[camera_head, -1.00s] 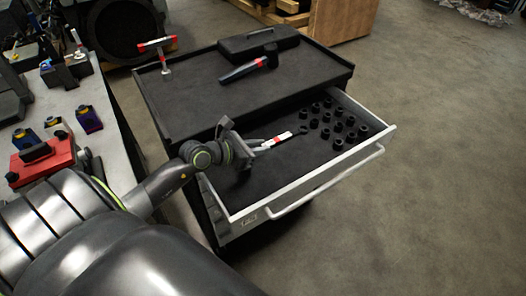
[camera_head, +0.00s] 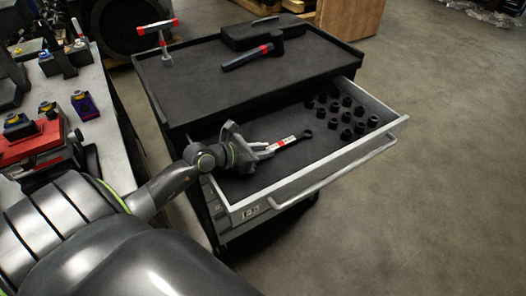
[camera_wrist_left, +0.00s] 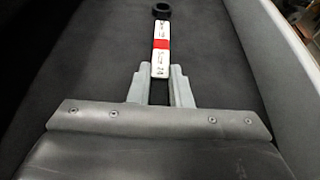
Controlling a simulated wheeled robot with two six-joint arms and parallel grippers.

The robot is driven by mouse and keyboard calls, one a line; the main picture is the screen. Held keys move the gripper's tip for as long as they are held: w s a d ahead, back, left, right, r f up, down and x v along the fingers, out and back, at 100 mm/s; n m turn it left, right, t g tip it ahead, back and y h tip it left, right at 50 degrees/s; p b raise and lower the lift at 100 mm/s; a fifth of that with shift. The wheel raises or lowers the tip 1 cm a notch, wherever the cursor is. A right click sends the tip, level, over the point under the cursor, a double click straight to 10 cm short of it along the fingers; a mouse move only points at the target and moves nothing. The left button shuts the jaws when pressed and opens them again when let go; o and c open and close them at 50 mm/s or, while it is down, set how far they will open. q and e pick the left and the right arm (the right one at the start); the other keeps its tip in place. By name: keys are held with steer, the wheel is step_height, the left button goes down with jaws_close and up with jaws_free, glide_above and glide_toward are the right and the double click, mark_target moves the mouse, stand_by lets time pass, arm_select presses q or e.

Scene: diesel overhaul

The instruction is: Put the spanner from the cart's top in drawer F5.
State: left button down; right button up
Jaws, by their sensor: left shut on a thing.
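The spanner (camera_head: 287,142) has a white and red handle and a dark ring end. My left gripper (camera_head: 266,149) is shut on its near end, inside the outline of the open drawer (camera_head: 257,211), whose front carries a label that seems to read F5. In the left wrist view the spanner (camera_wrist_left: 160,50) points straight away from the fingers of my left gripper (camera_wrist_left: 158,88), above the dark drawer floor. Whether the spanner touches the floor I cannot tell. My right gripper is not in view.
Several black sockets (camera_head: 347,117) stand in the far right part of the drawer. On the cart top (camera_head: 200,92) are a hammer (camera_head: 254,56), a dark case (camera_head: 252,33) and a red-handled tool (camera_head: 160,32). A workbench (camera_head: 108,125) with parts stands at the left.

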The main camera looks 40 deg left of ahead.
arm_select(q)
steer(key=c, duration=1.3)
jaws_free()
steer(key=shift+f, duration=0.15)
steer(key=shift+r, duration=0.25)
steer(key=p+v, duration=0.4)
steer(key=v, duration=0.6)
steer(key=shift+a, duration=0.1)
steer(key=shift+v, duration=0.95)
